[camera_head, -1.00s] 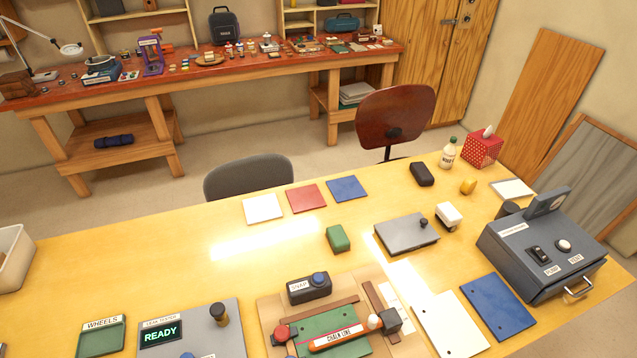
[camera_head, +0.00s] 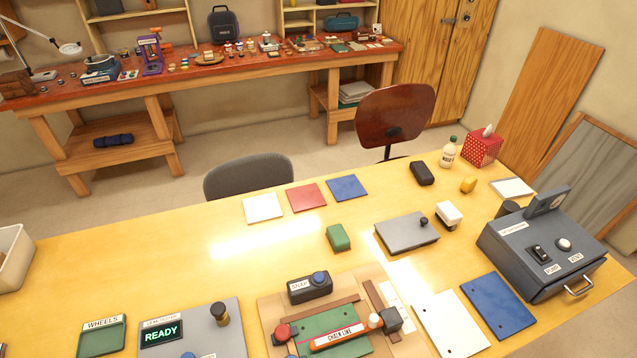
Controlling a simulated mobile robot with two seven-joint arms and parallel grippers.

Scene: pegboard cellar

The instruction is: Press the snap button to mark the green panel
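The snap button is a blue round cap (camera_head: 319,278) on a dark box (camera_head: 310,290) with a white label, at the back left of a wooden board jig (camera_head: 268,308). The green panel (camera_head: 318,322) lies flat on the jig, below the box and between brown wood strips. An orange bar labelled CHALK LINE (camera_head: 338,336) lies across the panel, with a red knob (camera_head: 282,332) at its left and a dark block (camera_head: 400,319) at its right. Neither gripper is in view.
Left of the jig stands a grey tester reading READY (camera_head: 160,333) and a green WHEELS tray (camera_head: 103,338). Right of it lie a white panel (camera_head: 450,325), a blue panel (camera_head: 498,302) and a grey machine (camera_head: 540,255). A green block (camera_head: 338,238) sits behind. The table's left middle is clear.

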